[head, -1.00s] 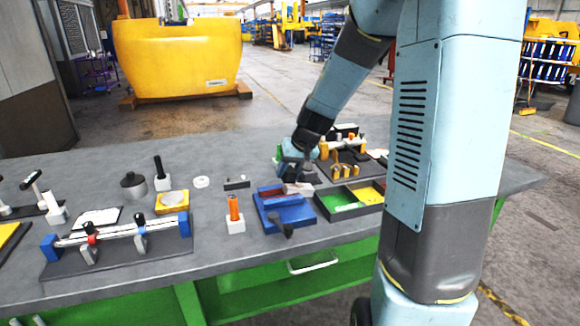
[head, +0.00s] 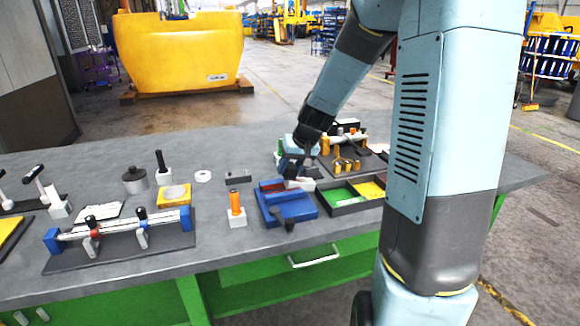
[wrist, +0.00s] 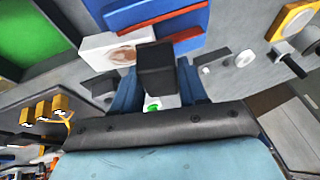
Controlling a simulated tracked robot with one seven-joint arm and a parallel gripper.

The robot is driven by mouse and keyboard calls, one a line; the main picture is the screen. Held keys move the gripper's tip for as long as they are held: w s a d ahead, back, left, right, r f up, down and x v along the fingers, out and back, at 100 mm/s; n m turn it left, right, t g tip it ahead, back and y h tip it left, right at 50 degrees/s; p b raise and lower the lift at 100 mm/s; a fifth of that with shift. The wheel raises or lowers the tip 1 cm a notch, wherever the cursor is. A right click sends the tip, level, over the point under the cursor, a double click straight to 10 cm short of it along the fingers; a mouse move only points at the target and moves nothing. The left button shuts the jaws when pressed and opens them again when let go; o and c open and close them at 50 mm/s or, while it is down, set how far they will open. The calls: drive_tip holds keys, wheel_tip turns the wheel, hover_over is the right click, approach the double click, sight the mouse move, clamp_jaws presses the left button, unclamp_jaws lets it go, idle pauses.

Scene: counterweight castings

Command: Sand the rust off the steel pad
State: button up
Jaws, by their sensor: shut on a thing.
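My gripper (wrist: 157,88) is shut on a dark block (wrist: 156,66), which sits between its two bluish fingers in the wrist view. Just beyond and to the left is a pale steel pad (wrist: 122,48) with a brownish rust patch on its face. The block overlaps the pad's near right part in the picture; I cannot tell whether they touch. The pad also shows in the head view (head: 302,184), beside a blue fixture (head: 292,208) with a red strip. There my gripper (head: 291,171) is over the pad's left end and partly hides it.
Right of the fixture is a dark tray (head: 345,209) with green and yellow compartments. Behind it stands a board with brass-coloured pieces (head: 345,165). An orange-handled tool (head: 236,206) stands left of the fixture. A rod rig (head: 120,233) lies further left. The front strip of bench is mostly clear.

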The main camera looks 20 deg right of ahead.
sight(309, 181)
drive_tip(key=shift+a+f, duration=0.15)
drive_tip(key=shift+f, duration=0.45)
idle(0.3)
drive_tip(key=shift+d+f, duration=0.15)
drive_tip(key=shift+d, duration=0.7)
drive_tip(key=shift+d+f, duration=0.15)
drive_tip(key=shift+d, duration=0.65)
drive_tip(key=shift+d+f, duration=0.25)
drive_tip(key=shift+d, duration=0.55)
drive_tip(key=shift+d+f, duration=0.25)
drive_tip(key=shift+d, duration=0.55)
drive_tip(key=shift+a+r, duration=0.1)
drive_tip(key=shift+a+r, duration=0.25)
drive_tip(key=shift+a, duration=0.85)
drive_tip(key=shift+a+r, duration=0.2)
drive_tip(key=shift+a, duration=0.85)
drive_tip(key=shift+a+r, duration=0.25)
drive_tip(key=shift+a, duration=0.85)
drive_tip(key=shift+d+r, duration=0.25)
drive_tip(key=shift+r, duration=0.75)
drive_tip(key=shift+d+r, duration=0.3)
drive_tip(key=shift+r, duration=0.65)
drive_tip(key=shift+d+r, duration=0.25)
drive_tip(key=shift+r, duration=0.75)
